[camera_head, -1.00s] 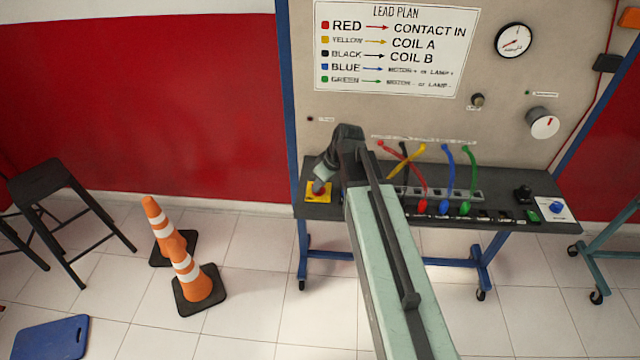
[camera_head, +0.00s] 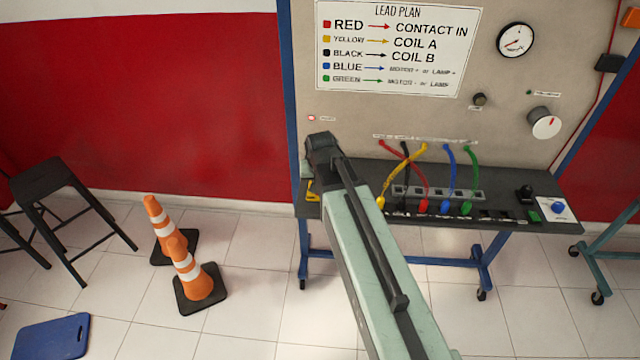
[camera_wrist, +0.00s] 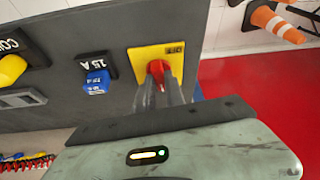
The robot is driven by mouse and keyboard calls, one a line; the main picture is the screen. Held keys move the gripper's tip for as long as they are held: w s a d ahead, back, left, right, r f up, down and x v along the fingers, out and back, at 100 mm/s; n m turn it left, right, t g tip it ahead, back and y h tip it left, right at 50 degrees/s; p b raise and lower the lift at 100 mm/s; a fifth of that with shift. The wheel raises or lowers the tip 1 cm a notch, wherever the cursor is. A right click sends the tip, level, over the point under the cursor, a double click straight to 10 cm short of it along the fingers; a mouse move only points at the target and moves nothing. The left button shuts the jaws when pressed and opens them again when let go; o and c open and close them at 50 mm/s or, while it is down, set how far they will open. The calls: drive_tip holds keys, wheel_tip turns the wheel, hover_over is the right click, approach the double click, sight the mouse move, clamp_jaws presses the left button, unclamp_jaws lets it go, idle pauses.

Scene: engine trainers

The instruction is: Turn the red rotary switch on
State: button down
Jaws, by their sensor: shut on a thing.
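The red rotary switch (camera_wrist: 157,68) stands on a yellow plate (camera_wrist: 141,56) with an OFF label, at the edge of the dark shelf, in the wrist view. My gripper (camera_wrist: 167,82) is over it, its two fingers shut on the red knob, which shows partly between and beside them. In the head view my arm hides the switch and the gripper's fingertips; only a part of the yellow plate (camera_head: 312,191) shows at the shelf's left end.
A small lamp (camera_head: 311,118) on the panel glows pinkish red. Coloured leads (camera_head: 449,175) hang to the right of my arm. A blue part marked 15 A (camera_wrist: 96,82) sits beside the plate. Traffic cones (camera_head: 190,275) stand on the floor at left.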

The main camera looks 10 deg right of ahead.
drive_tip(key=shift+m, duration=0.6)
drive_tip(key=shift+h, duration=0.3)
drive_tip(key=c, duration=1.4)
unclamp_jaws()
drive_tip(key=p+v, duration=0.7)
drive_tip(key=shift+r, duration=0.4)
drive_tip(key=shift+a, duration=0.1)
